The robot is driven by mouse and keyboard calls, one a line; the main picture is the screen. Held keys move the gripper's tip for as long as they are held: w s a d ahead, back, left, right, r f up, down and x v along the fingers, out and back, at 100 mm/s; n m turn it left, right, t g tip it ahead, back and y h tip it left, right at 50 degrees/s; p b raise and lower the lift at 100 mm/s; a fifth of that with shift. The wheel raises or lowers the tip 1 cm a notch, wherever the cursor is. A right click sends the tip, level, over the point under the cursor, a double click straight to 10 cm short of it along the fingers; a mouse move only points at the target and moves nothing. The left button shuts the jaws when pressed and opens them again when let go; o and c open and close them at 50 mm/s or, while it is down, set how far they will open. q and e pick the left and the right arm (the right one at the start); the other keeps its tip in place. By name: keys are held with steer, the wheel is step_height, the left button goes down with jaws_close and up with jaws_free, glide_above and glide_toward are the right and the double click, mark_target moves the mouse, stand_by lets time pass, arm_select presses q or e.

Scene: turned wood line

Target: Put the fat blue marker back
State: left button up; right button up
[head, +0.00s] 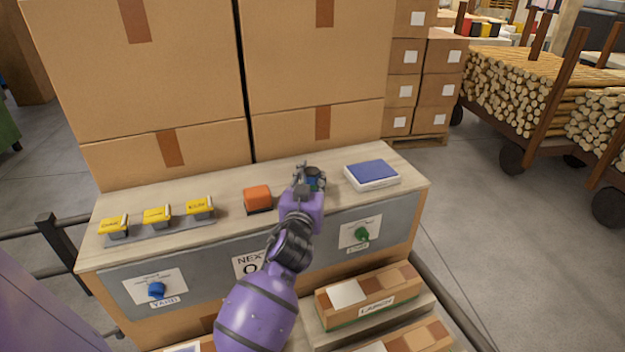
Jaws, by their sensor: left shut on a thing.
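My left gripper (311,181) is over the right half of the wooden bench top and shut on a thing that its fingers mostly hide. A dark round top and a bit of blue show between the fingers; this looks like the fat blue marker (313,172). It seems upright. I cannot tell whether it touches the bench top or stands in a holder. My right gripper is not in view.
An orange block (257,196) on a dark base is left of the gripper, a blue-topped pad (372,174) right. Several yellow stamps (157,215) stand on a rack at left. Large cartons (318,70) rise behind. Blue (157,289) and green (362,234) knobs project from the front panel.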

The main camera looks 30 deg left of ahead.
arm_select(q)
steer(key=shift+r, duration=0.1)
steer(key=shift+f, duration=0.2)
steer(key=o, duration=1.2)
steer(key=shift+c, duration=0.2)
steer(key=shift+r, duration=0.35)
steer(key=b+v, duration=0.1)
steer(key=v, duration=1.1)
steer(key=shift+f, duration=0.15)
